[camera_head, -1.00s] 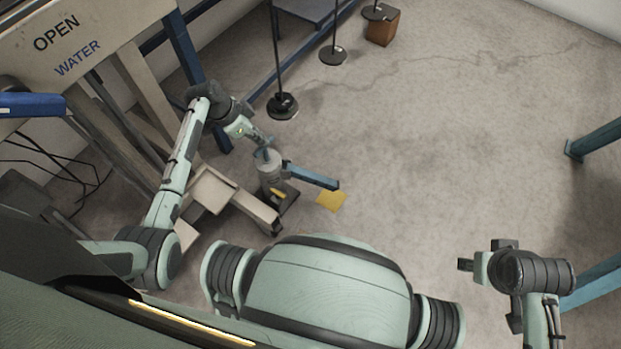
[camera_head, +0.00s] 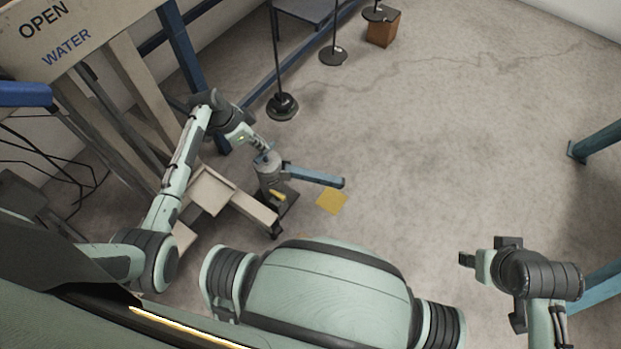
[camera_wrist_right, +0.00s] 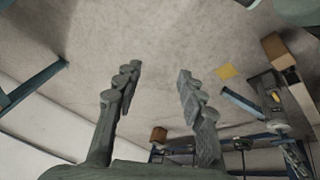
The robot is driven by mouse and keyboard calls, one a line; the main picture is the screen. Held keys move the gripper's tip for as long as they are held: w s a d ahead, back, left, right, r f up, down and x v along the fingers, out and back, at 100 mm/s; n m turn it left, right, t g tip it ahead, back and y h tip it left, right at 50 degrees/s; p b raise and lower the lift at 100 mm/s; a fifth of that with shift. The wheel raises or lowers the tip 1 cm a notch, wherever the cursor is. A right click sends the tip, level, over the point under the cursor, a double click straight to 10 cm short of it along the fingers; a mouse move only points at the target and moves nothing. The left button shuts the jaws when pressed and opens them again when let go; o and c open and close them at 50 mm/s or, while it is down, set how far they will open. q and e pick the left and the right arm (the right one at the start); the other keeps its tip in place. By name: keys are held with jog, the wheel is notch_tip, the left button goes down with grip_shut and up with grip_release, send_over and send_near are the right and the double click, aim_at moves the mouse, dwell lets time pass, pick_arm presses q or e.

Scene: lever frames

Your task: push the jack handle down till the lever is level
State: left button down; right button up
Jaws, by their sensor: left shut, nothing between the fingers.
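The jack (camera_head: 270,178) is a grey cylinder on a dark base on the floor, with a small yellow part (camera_head: 278,195) low on its near side. A blue bar (camera_head: 316,175), which looks like the jack handle, sticks out to the right from near its top; its slope is hard to judge from above. My left gripper (camera_head: 263,152) is at the jack's top, small and partly merged with it; it is shut and seems to hold nothing. Whether it touches is unclear. My right gripper (camera_wrist_right: 158,78) is open and empty, far from the jack. The blue bar also shows in the right wrist view (camera_wrist_right: 242,103).
A yellow square (camera_head: 332,200) lies on the floor beside the bar's end. A wooden beam (camera_head: 250,207) lies left of the jack. A frame with an OPEN WATER sign (camera_head: 75,25) stands at left. Weights on rods (camera_head: 283,107) stand behind.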

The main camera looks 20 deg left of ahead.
pick_arm(q)
jog(key=shift+f, duration=0.1)
pick_arm(e)
notch_tip(320, 180, up, 6)
jog(key=w+a+r+t, duration=0.1)
jog(key=w+a+t, duration=0.1)
jog(key=a, duration=0.1)
pick_arm(q)
jog(key=shift+r+p, duration=0.35)
notch_tip(320, 180, up, 3)
jog(key=p, duration=0.2)
jog(key=shift+f+p, duration=0.15)
jog(key=shift+p, duration=0.25)
notch_tip(320, 180, up, 3)
jog(key=p, duration=0.3)
notch_tip(320, 180, up, 3)
jog(key=p, duration=0.2)
jog(key=shift+f+p, duration=0.15)
jog(key=shift+p, duration=0.15)
pick_arm(e)
jog(key=s+d+f+g, duration=0.2)
jog(key=f, duration=0.8)
jog(key=s+d+f+g, duration=0.2)
jog(key=s+f, duration=0.1)
jog(key=f, duration=0.8)
jog(key=shift+s+f, duration=0.15)
jog(key=shift+s, duration=0.15)
jog(key=shift+d, duration=0.1)
